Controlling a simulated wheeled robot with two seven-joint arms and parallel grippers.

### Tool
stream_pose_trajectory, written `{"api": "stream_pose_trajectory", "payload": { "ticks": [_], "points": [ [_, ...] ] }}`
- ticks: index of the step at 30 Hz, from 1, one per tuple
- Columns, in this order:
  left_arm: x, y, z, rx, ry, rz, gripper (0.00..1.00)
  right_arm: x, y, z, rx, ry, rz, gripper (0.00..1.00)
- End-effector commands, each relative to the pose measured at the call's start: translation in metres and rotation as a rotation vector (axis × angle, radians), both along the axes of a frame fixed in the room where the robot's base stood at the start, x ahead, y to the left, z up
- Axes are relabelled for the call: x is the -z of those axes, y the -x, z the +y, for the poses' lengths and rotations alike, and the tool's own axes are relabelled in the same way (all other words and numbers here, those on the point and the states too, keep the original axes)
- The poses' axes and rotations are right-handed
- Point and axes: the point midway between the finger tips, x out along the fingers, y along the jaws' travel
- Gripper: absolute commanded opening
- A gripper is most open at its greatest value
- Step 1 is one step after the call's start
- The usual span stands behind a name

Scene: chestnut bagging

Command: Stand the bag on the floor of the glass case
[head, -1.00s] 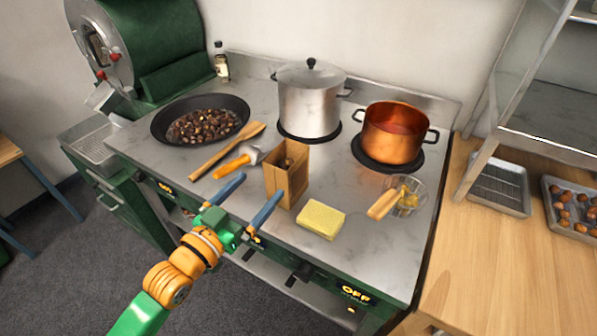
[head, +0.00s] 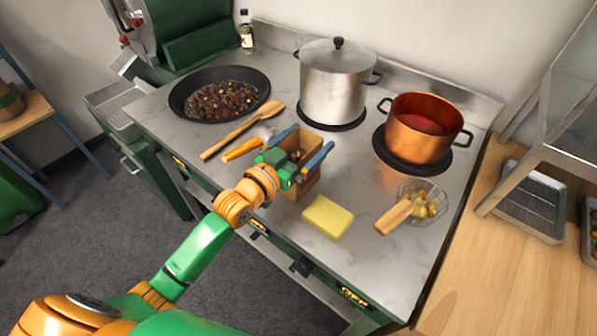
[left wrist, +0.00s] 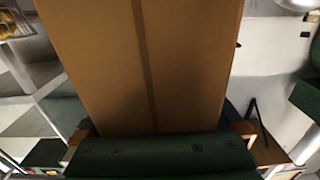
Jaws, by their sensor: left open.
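The brown paper bag (head: 304,188) stands upright on the metal stove top, with dark chestnuts showing in its open top. My left gripper (head: 314,136) is open at the upper part of the bag, with one blue finger on each side. The gripper hides part of the bag in the head view. In the left wrist view the bag's creased brown face (left wrist: 145,70) fills the middle, close to the green palm. I cannot tell whether the fingers touch the bag. The glass case (head: 570,115) is partly in view at the right edge. My right gripper is out of view.
A yellow sponge (head: 328,217) and a wooden-handled strainer (head: 395,215) lie right of the bag. A wooden spoon (head: 235,134) and an orange-handled tool (head: 240,150) lie left. A pan of chestnuts (head: 185,98), a steel pot (head: 333,85) and a copper pot (head: 420,130) stand behind.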

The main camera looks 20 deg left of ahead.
Motion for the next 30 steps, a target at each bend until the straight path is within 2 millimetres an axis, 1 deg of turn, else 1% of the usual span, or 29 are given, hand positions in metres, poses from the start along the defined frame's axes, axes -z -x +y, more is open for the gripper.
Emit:
{"api": "stream_pose_trajectory", "payload": {
  "ticks": [4, 5, 6, 8, 9, 11, 12, 14, 15, 16, 25, 29, 30],
  "points": [
    [0.001, 0.0, 0.0, 0.0, 0.0, 0.001, 1.0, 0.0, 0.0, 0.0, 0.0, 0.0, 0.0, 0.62],
    [0.001, 0.0, 0.0, 0.0, 0.0, 0.001, 0.95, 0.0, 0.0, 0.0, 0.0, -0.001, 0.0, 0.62],
    [0.001, 0.0, 0.0, 0.0, 0.0, 0.001, 0.84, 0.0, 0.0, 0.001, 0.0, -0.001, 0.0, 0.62],
    [0.001, 0.0, 0.0, 0.0, 0.0, 0.001, 0.68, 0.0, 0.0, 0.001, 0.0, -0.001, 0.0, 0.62],
    [0.001, 0.0, 0.0, 0.0, 0.0, 0.001, 0.57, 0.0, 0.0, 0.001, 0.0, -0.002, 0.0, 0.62],
    [0.001, 0.0, 0.0, 0.0, 0.0, 0.001, 0.41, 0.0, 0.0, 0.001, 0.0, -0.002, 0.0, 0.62],
    [0.001, 0.001, 0.0, 0.0, 0.0, 0.001, 0.3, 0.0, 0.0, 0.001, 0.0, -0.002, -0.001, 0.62],
    [0.001, 0.001, 0.0, 0.0, 0.0, 0.001, 0.14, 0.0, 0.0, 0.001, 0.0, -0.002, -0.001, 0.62],
    [0.001, 0.001, 0.0, 0.0, 0.0, 0.001, 0.03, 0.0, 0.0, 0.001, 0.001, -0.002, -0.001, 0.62],
    [0.001, 0.001, 0.0, 0.0, 0.0, 0.001, 0.0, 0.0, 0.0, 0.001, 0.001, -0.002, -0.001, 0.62],
    [-0.001, 0.001, 0.0, 0.0, -0.001, -0.001, 0.0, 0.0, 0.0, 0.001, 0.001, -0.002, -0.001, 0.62],
    [-0.013, 0.0, 0.0, 0.0, 0.0, -0.003, 0.0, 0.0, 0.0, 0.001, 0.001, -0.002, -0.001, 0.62],
    [-0.02, 0.0, 0.0, 0.001, 0.001, -0.005, 0.0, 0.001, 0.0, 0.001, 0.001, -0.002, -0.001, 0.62]
  ]
}}
